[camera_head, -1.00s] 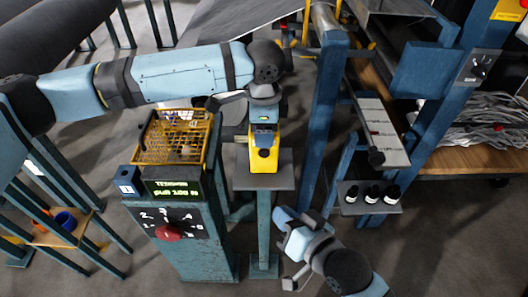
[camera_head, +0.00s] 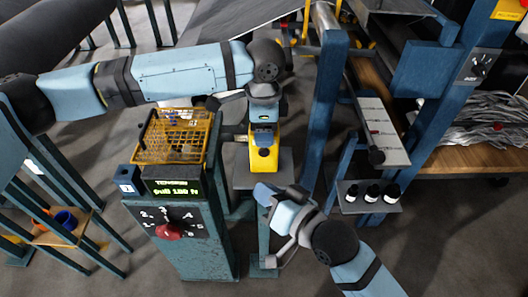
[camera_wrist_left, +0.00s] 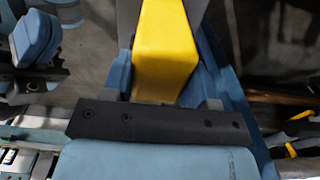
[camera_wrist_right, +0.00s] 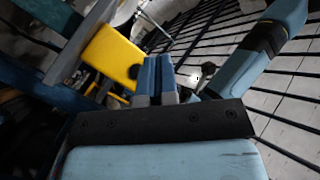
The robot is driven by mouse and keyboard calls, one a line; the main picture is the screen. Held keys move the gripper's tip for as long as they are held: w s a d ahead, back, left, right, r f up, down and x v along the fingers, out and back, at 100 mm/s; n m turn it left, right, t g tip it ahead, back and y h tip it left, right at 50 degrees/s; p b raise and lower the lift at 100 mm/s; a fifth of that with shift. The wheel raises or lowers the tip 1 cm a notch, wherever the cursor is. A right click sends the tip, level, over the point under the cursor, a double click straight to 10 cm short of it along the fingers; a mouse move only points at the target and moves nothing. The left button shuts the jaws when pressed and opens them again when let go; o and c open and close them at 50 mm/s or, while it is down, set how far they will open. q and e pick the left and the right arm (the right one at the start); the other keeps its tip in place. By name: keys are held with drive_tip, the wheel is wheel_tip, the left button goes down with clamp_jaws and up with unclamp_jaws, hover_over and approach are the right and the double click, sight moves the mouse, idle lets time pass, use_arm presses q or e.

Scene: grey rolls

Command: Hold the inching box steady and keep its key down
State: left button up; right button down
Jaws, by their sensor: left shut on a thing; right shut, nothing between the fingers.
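The yellow inching box (camera_head: 264,156) stands on a small grey shelf plate (camera_head: 242,178) on a blue post. My left gripper (camera_head: 264,122) is shut on the box from above and behind. In the left wrist view the yellow box (camera_wrist_left: 163,45) sits between the blue fingers. My right gripper (camera_head: 264,194) is shut and empty, just below and in front of the box at the plate's front edge. I cannot make out whether the key is down.
A blue console (camera_head: 185,235) with a green-lit display (camera_head: 175,188) and a red-knobbed dial stands left of the plate. A yellow wire basket (camera_head: 172,137) sits behind it. A blue upright (camera_head: 323,110) and a shelf with several dark bottles (camera_head: 372,192) stand to the right.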

sight(264, 153)
drive_tip(key=shift+w, duration=2.85)
drive_tip(key=shift+w, duration=0.15)
drive_tip(key=shift+w, duration=0.25)
drive_tip(key=shift+w, duration=0.55)
idle(4.2)
